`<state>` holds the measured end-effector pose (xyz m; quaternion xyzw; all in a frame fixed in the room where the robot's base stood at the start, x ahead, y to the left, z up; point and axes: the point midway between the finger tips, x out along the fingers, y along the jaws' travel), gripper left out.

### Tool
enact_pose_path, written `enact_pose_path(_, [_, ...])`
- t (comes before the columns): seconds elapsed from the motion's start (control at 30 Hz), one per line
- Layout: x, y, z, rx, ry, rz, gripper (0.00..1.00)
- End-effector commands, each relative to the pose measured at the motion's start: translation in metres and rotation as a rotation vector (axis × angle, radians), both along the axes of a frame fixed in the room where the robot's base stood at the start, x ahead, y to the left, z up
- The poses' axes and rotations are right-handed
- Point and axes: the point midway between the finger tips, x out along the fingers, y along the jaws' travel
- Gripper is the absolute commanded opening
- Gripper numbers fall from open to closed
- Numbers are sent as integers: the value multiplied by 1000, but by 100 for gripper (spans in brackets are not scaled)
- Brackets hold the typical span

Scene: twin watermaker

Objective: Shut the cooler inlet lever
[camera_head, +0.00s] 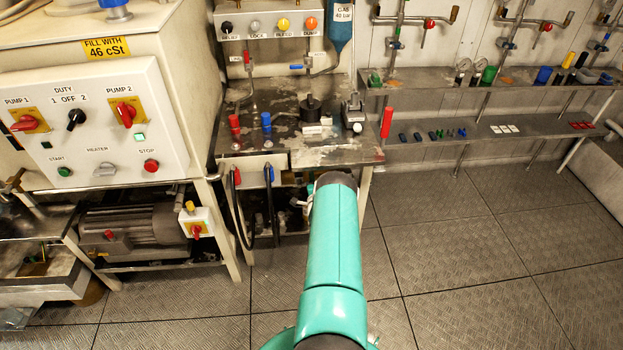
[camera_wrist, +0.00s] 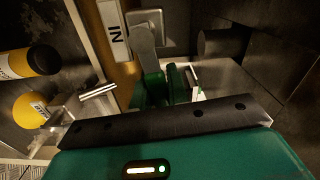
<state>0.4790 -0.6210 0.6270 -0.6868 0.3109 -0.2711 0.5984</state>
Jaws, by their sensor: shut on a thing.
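In the wrist view a grey metal lever (camera_wrist: 144,48) stands beside a white label (camera_wrist: 113,38) reading "IN". Its upper end meets a square grey plate or block, and its lower end runs to my gripper's green fingers. My gripper (camera_wrist: 165,78) is shut on this lever; the exact contact is dark and partly hidden behind the finger. In the camera_head view my teal arm reaches toward the underside of the workbench and hides my gripper and the lever.
The workbench (camera_head: 345,155) has hoses and fittings beneath it. Yellow-and-black cylindrical things (camera_wrist: 40,62) and a short metal rod (camera_wrist: 97,91) are left of my gripper in the wrist view. A dark cylinder (camera_wrist: 222,42) is to its right. The floor (camera_head: 450,255) right of my arm is clear.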

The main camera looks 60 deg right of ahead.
Motion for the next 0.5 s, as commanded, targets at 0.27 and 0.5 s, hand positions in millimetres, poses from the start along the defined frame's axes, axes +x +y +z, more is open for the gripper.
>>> enact_pose_path(0.27, [0, 0, -5, 67, -76, 0, 0])
enact_pose_path(0.5, [1, 0, -6, 80, -92, 2, 0])
